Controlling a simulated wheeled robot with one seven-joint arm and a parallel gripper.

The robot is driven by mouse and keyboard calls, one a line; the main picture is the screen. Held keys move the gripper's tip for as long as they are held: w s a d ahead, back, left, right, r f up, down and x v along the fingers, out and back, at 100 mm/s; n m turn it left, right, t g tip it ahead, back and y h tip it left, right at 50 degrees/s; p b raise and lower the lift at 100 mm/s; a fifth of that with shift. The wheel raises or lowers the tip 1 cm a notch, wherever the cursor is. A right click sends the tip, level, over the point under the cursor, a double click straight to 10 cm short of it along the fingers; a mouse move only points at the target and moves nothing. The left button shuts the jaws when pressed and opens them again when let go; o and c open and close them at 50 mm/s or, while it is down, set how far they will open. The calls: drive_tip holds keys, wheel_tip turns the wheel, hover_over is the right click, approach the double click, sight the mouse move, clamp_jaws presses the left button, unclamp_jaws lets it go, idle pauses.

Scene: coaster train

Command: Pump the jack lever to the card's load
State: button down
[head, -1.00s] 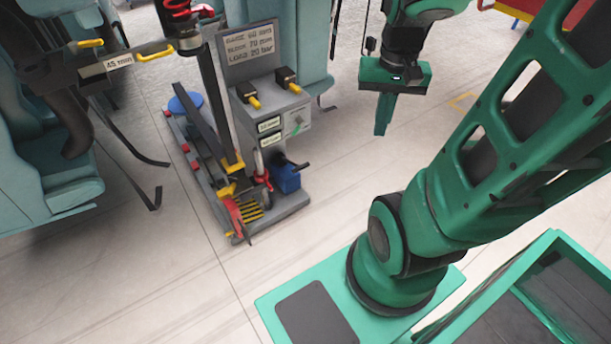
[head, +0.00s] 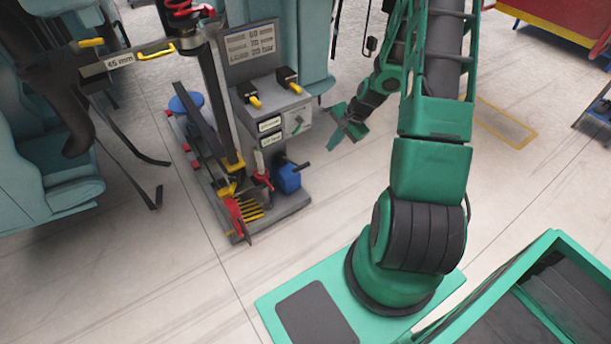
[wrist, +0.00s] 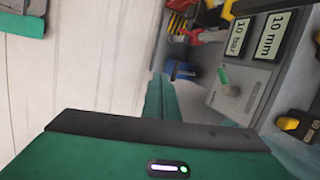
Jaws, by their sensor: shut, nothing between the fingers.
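The grey card (head: 250,44) stands above the jack's console; it reads RAISE 60 mm, BLOCK 70 mm, LOAD 20 bar, the load line being blurred now. A blue pump block (head: 288,178) with a short dark lever (head: 302,167) sits low at the console's right side. The block also shows in the wrist view (wrist: 188,72), partly behind my fingers. Readouts there show 10 bar (wrist: 240,35) and 10 mm (wrist: 272,35). My gripper (head: 335,140) is shut and empty, right of the console and apart from the lever. Its closed fingers (wrist: 162,95) point toward the pump in the wrist view.
The console carries a green-tipped switch (wrist: 224,78) and two yellow-handled black knobs (head: 252,101). A red pedal (head: 236,212) is at the jack's front. Teal seats (head: 50,170) stand left. Floor between the jack and my base is clear.

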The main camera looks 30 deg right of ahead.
drive_tip(key=w+f+m+t+h, duration=0.15)
drive_tip(key=f+m+t, duration=0.25)
drive_tip(key=f+m, duration=0.8)
drive_tip(key=w+f+m+t+h, duration=0.1)
drive_tip(key=w+f+m+t, duration=0.2)
drive_tip(key=f+m, duration=0.9)
drive_tip(key=w+f+n, duration=0.4)
drive_tip(key=w+f, duration=0.3)
drive_tip(key=w, duration=0.4)
drive_tip(key=shift+a+f, duration=0.3)
drive_tip(key=shift+a, duration=0.05)
drive_tip(key=shift+d, duration=0.1)
